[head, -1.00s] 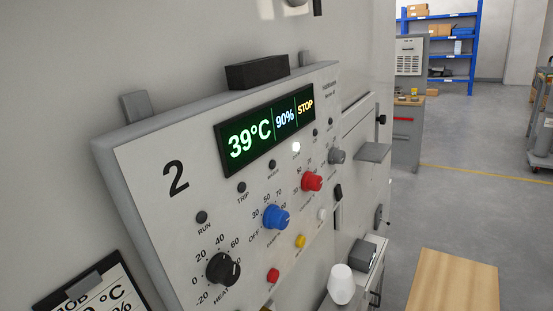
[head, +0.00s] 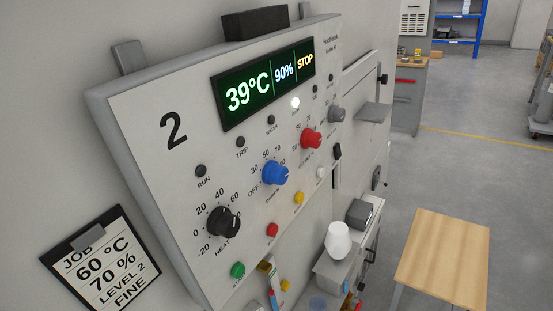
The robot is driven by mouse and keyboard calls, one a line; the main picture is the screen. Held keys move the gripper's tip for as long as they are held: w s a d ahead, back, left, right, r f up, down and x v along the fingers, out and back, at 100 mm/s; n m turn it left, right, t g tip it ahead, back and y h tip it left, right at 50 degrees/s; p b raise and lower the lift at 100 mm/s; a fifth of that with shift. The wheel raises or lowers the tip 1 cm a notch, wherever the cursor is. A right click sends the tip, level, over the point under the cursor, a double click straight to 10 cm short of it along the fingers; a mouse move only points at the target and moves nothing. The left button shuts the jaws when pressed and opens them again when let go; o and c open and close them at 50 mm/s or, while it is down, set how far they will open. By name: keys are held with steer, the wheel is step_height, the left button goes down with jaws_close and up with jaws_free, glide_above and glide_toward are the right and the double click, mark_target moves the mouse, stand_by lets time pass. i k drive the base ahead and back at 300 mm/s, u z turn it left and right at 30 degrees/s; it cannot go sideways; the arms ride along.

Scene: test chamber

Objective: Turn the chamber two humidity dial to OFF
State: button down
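The chamber panel (head: 150,120) is marked with a large 2. Its blue humidity dial (head: 275,173) has a scale from OFF at the lower left through 30, 50 and 70 and on to the right. The dial's pointer seems turned to the right, away from OFF; its exact mark is too small to read surely. The display (head: 265,83) reads 39°C, 90% and STOP. A black heat dial (head: 223,222) is at its lower left and a red dial (head: 311,138) at its upper right. My gripper does not show in the head view.
A job card (head: 100,262) reads 60 °C, 70 %, LEVEL 2, FINE. Red (head: 272,230), yellow and green buttons sit below the dials. A white rounded container (head: 338,240) and a wooden-topped table (head: 442,255) stand at lower right. Open floor lies beyond.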

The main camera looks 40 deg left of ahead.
mark_target(272, 173)
steer(key=u, duration=0.05)
steer(key=k, duration=0.5)
steer(key=z, duration=0.6)
steer(key=i, duration=1.25)
steer(key=u, duration=0.65)
